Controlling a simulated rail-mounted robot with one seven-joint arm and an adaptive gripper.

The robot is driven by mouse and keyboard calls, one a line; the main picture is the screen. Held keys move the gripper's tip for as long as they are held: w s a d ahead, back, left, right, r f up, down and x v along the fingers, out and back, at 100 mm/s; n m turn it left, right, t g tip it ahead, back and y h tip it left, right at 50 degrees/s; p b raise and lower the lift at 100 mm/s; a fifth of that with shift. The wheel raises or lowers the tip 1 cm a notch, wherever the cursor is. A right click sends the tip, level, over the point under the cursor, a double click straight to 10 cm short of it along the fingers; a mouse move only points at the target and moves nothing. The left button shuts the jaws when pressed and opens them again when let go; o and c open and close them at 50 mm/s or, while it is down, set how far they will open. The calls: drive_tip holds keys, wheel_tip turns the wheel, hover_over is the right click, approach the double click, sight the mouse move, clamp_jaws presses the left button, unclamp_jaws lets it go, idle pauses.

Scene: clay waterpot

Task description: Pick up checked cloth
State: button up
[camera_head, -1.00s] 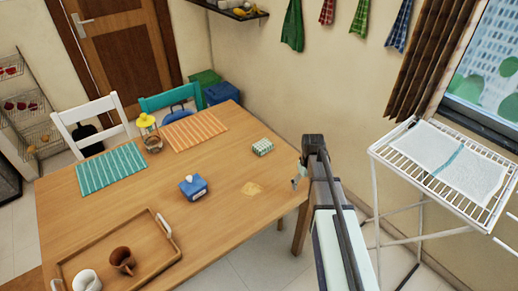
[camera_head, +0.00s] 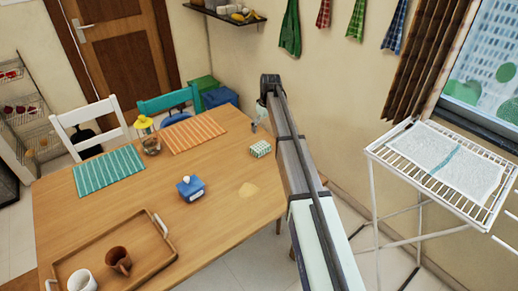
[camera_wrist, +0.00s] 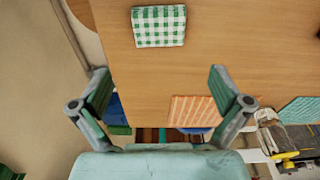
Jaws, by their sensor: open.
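The checked cloth (camera_head: 260,148) is a small folded green-and-white piece lying on the wooden table near its right edge. In the wrist view the cloth (camera_wrist: 158,26) is at the top centre, flat on the wood. My gripper (camera_wrist: 160,88) is open and empty, its two fingers spread wide. The cloth lies beyond the fingertips in that view, not between them. In the head view my gripper (camera_head: 262,118) is by the table's far right edge, just behind the cloth in the picture; its fingers show only in part.
The table (camera_head: 225,210) holds a blue box (camera_head: 190,189), an orange striped mat (camera_head: 193,134), a teal striped mat (camera_head: 108,172), a yellow-topped lantern (camera_head: 146,133) and a tray (camera_head: 100,253) with cups. A drying rack (camera_head: 440,168) stands right. Cloths (camera_head: 289,28) hang on the wall.

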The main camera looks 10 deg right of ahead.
drive_tip(key=p, duration=0.2)
hover_over(261, 146)
drive_tip(key=s, duration=0.1)
wheel_tip(261, 146, down, 8)
drive_tip(key=shift+r, duration=0.1)
drive_tip(key=shift+w+a+f+p, duration=0.15)
drive_tip(key=shift+f+p, duration=0.55)
drive_tip(key=shift+f, duration=0.65)
drive_tip(key=shift+w+f+p, duration=0.15)
drive_tip(key=shift+f+p, duration=0.5)
drive_tip(key=shift+f, duration=0.65)
drive_tip(key=c, duration=0.8)
